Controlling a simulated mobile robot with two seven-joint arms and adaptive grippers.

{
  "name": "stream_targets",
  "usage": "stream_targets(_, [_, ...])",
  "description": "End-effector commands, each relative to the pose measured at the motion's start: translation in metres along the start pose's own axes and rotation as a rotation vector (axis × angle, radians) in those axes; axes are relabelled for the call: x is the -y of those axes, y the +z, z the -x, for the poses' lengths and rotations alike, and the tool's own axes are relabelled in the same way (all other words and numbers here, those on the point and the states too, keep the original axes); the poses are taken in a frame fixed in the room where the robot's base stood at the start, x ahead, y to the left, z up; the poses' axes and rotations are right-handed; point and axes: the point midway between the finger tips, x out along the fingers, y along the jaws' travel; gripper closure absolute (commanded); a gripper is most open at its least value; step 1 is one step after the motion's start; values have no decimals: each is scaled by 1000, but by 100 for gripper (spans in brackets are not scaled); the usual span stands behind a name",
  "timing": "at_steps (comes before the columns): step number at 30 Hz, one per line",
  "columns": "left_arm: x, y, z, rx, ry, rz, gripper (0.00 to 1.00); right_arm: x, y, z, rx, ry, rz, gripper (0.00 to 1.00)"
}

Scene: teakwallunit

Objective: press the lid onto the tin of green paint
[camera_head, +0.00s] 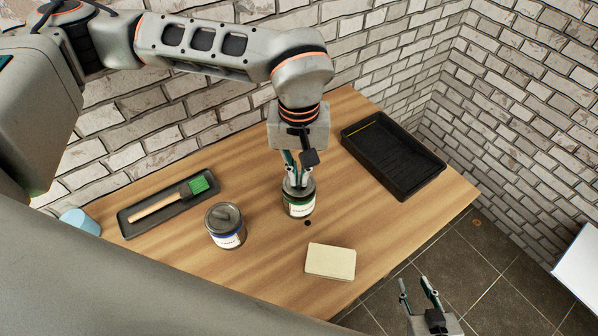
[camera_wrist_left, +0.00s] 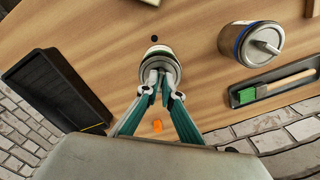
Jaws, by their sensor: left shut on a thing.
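The tin of green paint (camera_head: 298,209), with a white label and a green band, stands upright on the wooden table. My left gripper (camera_head: 297,184) points down over it, its fingers shut on the tin's grey lid (camera_wrist_left: 168,66), probably by its knob, which the fingertips hide. The lid is at the tin's top; I cannot tell whether it is fully seated. In the left wrist view, the left fingertips (camera_wrist_left: 161,72) meet over the lid. My right gripper (camera_head: 418,282) is open and empty, off the table's front right edge.
A blue-banded tin (camera_head: 226,228) with a knobbed lid stands to the left. A green brush (camera_head: 160,204) lies in a dark tray (camera_head: 128,215). A black paint tray (camera_head: 390,155) is at the right, a cream block (camera_head: 331,261) in front. Brick walls close the back.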

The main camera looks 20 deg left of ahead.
Motion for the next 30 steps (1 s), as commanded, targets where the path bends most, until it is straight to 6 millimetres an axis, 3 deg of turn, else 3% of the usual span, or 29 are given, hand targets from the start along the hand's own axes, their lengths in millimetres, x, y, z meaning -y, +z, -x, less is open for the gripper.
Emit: stream_targets(30, [0, 0, -3, 0, 0, 0, 100, 1, 6, -3, 4, -1, -1, 67])
